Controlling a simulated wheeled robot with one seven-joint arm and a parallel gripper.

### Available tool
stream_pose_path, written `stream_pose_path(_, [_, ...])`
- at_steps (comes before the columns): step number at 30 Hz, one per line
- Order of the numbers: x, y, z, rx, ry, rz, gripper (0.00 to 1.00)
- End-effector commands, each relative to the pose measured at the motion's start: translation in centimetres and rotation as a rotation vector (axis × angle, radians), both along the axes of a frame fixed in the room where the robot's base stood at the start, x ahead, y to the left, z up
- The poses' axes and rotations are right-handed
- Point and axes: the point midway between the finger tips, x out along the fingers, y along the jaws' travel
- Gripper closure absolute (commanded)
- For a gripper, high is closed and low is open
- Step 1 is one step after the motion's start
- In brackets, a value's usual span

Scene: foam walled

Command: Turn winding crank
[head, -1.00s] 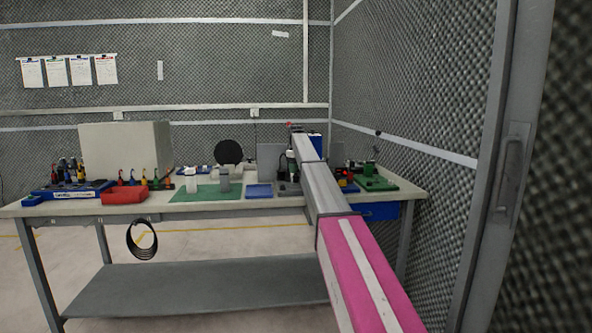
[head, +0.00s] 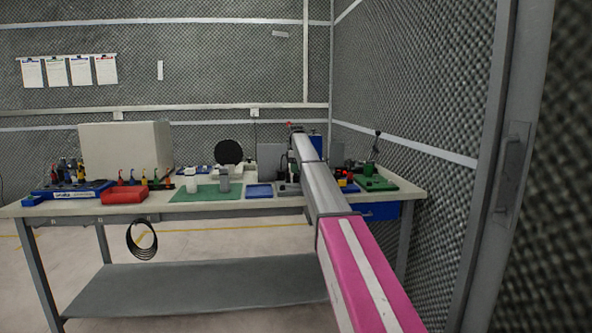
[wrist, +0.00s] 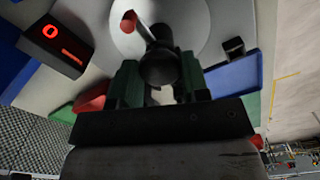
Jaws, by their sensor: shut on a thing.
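The winding crank shows in the wrist view as a dark round knob (wrist: 160,67) with a short arm ending in a red tip (wrist: 128,22). It stands over a pale round disc (wrist: 190,25). My gripper (wrist: 160,88) has its two dark green fingers on either side of the knob and is shut on it. The lower part of the crank is hidden by the knob and fingers. In the head view, my arm reaches to the back right of the workbench (head: 245,206), and hides the crank and fingers.
A black box with red lit digits (wrist: 57,42) stands left of the crank in the wrist view. A blue tray (head: 259,191), a green mat (head: 208,193) and a red bin (head: 124,194) lie left of my arm. A green fixture (head: 376,184) and foam wall are on the right.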

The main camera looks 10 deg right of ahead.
Motion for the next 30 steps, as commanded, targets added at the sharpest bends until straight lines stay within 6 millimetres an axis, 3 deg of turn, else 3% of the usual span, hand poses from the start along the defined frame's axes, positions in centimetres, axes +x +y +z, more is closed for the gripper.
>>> stream_pose_path(19, [0.06,-0.03,0.08,-0.001,-0.002,0.03,0.81])
stream_pose_path(20, [0.06,-0.03,0.08,-0.001,-0.002,0.029,0.55])
stream_pose_path(22, [0.06,-0.02,0.07,0.0,-0.001,0.029,0.33])
stream_pose_path(30, [0.03,-0.01,0.04,0.0,-0.001,0.028,0.33])
